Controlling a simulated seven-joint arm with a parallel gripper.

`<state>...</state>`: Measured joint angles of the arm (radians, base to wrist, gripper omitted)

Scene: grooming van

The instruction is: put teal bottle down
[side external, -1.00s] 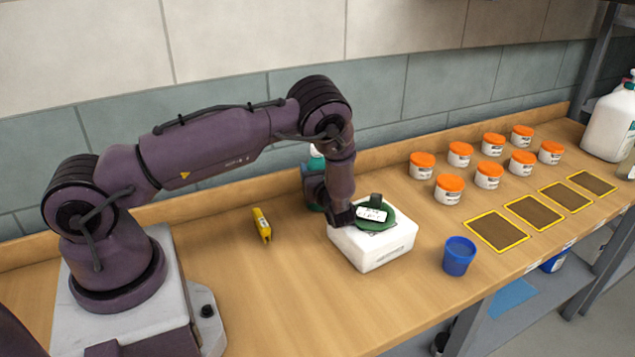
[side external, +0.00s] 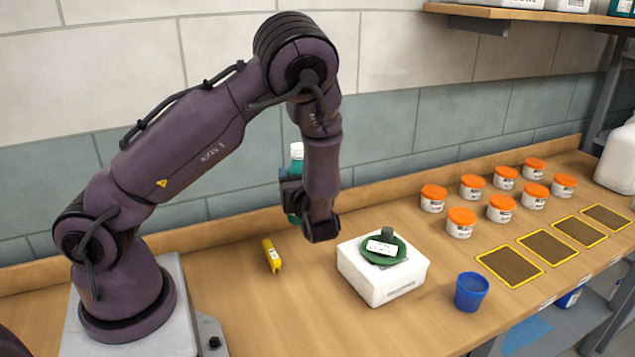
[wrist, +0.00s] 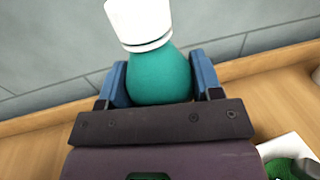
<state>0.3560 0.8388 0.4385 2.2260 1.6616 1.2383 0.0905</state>
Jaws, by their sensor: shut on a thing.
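A white box (side external: 380,285) with a green round item (side external: 372,246) on top stands right of my gripper. A yellow tool (side external: 271,256) lies in front. A blue cup (side external: 471,292), several orange-lidded jars (side external: 461,222) and yellow-edged brown pads (side external: 510,267) are to the right.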

